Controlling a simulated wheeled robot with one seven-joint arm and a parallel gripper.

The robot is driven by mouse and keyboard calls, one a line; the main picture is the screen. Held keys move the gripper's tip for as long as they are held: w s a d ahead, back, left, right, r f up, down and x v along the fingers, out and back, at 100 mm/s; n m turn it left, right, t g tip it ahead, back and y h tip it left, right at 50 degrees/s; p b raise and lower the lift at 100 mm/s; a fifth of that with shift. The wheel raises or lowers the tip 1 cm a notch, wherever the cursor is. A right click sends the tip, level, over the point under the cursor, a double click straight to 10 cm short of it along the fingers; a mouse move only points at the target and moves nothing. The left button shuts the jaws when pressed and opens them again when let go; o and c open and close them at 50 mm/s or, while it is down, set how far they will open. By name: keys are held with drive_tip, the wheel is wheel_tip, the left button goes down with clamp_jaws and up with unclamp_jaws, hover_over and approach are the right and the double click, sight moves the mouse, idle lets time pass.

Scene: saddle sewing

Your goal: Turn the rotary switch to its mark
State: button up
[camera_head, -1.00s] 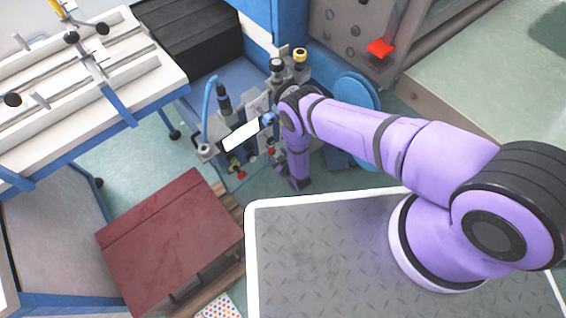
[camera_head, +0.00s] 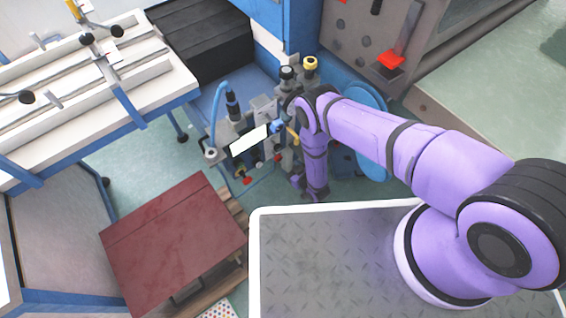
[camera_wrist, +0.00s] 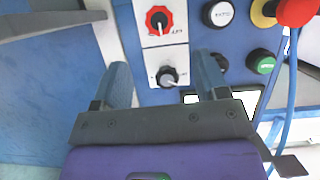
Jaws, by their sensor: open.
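In the wrist view, a rotary switch with a black knob (camera_wrist: 167,76) and a light pointer line sits on a white plate on a blue panel. A second rotary knob, red with a black centre (camera_wrist: 159,20), is above it. My gripper (camera_wrist: 163,64) is open, with one finger left and one right of the black knob. The fingers look clear of the knob; the depth between them is hard to judge. The mark cannot be read clearly. In the head view my purple arm hides most of the gripper and the switch panel.
In the wrist view, a green button (camera_wrist: 262,63), a white-labelled button (camera_wrist: 218,13) and a red mushroom button (camera_wrist: 296,10) lie right of the switches, near a blue cable (camera_wrist: 290,95). In the head view, a dark red tabletop (camera_head: 172,243) stands at lower left.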

sight(280, 159)
drive_tip(key=w+a+f, duration=0.1)
drive_tip(key=w, duration=0.1)
drive_tip(key=w+a+f+m+y, duration=0.1)
drive_tip(key=w+a, duration=0.1)
drive_tip(key=w, duration=0.1)
drive_tip(key=w+a+f+m+g, duration=0.1)
drive_tip(key=w+a+f, duration=0.1)
drive_tip(key=w, duration=0.1)
drive_tip(key=shift+w+a, duration=0.15)
drive_tip(key=shift+a, duration=0.05)
idle(0.3)
drive_tip(key=shift+c, duration=0.5)
drive_tip(key=c, duration=0.8)
